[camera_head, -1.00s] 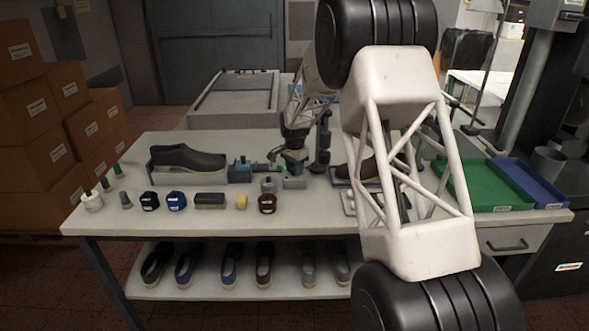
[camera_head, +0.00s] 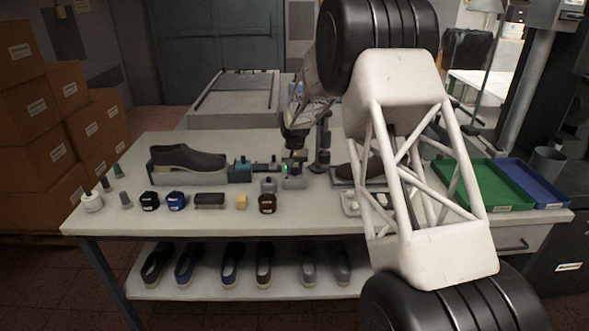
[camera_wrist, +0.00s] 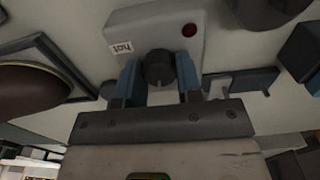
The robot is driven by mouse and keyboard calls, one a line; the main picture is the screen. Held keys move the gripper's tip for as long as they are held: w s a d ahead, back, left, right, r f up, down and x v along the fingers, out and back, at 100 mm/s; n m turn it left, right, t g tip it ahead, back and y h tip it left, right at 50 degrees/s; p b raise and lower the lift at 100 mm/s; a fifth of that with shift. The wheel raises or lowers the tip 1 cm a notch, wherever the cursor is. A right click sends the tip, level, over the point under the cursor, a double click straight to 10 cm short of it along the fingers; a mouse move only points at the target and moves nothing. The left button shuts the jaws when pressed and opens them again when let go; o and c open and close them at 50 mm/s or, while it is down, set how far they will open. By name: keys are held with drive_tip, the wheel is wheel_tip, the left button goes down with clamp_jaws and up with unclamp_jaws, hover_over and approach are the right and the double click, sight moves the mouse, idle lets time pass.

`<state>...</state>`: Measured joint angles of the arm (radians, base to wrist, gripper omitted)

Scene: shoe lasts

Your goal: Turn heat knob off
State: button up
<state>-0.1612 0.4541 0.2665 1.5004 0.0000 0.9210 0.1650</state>
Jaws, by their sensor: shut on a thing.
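A pale control box (camera_wrist: 194,51) labelled "hot" carries a round black knob (camera_wrist: 158,68) and a dark red lamp (camera_wrist: 189,30). My gripper (camera_wrist: 158,80) has one blue finger on each side of the knob, shut on it. In the head view the box (camera_head: 295,183) stands on the workbench, just below the end of my arm. There the knob and fingertips are too small to make out. The knob's pointer direction is not clear in the wrist view.
A dark shoe (camera_head: 187,157) on a stand lies left of the box. A brown shoe (camera_head: 345,171) is to its right, partly behind my arm. Several bottles and jars line the front of the workbench (camera_head: 165,222). Green (camera_head: 478,179) and blue (camera_head: 532,182) trays lie right.

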sight(294, 169)
drive_tip(key=shift+n, duration=1.5)
drive_tip(key=o, duration=0.9)
drive_tip(key=shift+o, duration=0.2)
drive_tip(key=shift+r, duration=0.15)
drive_tip(key=shift+r, duration=3.75)
drive_tip(key=shift+r, duration=0.1)
